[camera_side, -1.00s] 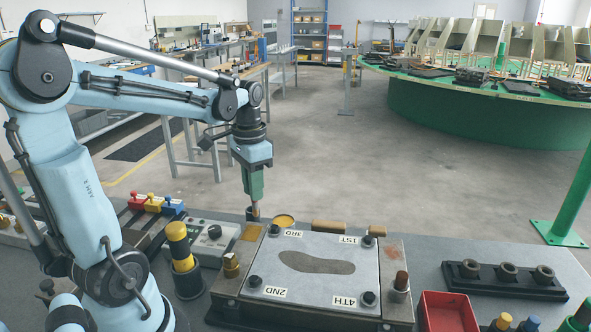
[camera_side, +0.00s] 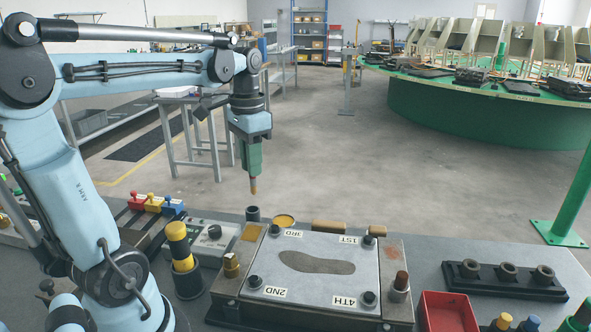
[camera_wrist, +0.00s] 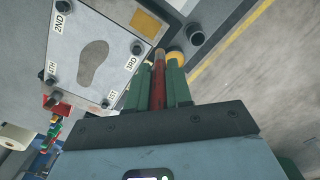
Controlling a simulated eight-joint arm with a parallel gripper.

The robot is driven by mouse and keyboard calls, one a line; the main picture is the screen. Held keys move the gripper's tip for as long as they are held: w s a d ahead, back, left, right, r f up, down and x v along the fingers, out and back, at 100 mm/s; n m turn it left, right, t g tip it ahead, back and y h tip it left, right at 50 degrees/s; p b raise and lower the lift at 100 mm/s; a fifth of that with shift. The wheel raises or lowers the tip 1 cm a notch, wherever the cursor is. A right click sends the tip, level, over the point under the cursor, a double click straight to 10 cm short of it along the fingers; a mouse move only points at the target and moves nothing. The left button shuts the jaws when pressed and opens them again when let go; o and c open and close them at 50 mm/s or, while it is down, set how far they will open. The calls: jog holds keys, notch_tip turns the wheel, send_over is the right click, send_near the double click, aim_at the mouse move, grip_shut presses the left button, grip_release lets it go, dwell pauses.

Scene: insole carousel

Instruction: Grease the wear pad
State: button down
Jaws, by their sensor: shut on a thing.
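My gripper (camera_side: 254,170) has green fingers and is shut on a red-handled brush (camera_wrist: 158,82) with a brown tip. The brush points down, its tip in the air above a dark cup (camera_side: 253,213), which also shows in the wrist view (camera_wrist: 196,36). A round yellow tin (camera_side: 284,221), probably grease, sits just right of the cup; in the wrist view the tin (camera_wrist: 174,57) is partly hidden by the fingers. A tan square patch (camera_side: 251,232), probably the wear pad, lies at the back left of the plate fixture and shows in the wrist view (camera_wrist: 145,22).
The plate (camera_side: 315,283) with labelled corner bolts and an insole shape fills the bench middle. Left stand a yellow-black post (camera_side: 178,245) and a grey control box (camera_side: 208,238). Right are a red bin (camera_side: 448,312) and a black rack (camera_side: 505,277).

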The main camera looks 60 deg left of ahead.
aim_at(254, 185)
jog(key=shift+f, duration=0.1)
dwell(0.5)
jog(key=shift+f, duration=3.35)
jog(key=shift+s+d+f, duration=0.3)
jog(key=shift+f, duration=0.25)
jog(key=shift+s+d+f, duration=0.1)
jog(key=shift+s+d, duration=1.75)
jog(key=shift+w+a, duration=2.25)
jog(key=shift+s+d+r, duration=0.1)
jog(key=shift+r, duration=3.95)
jog(key=shift+f, duration=0.1)
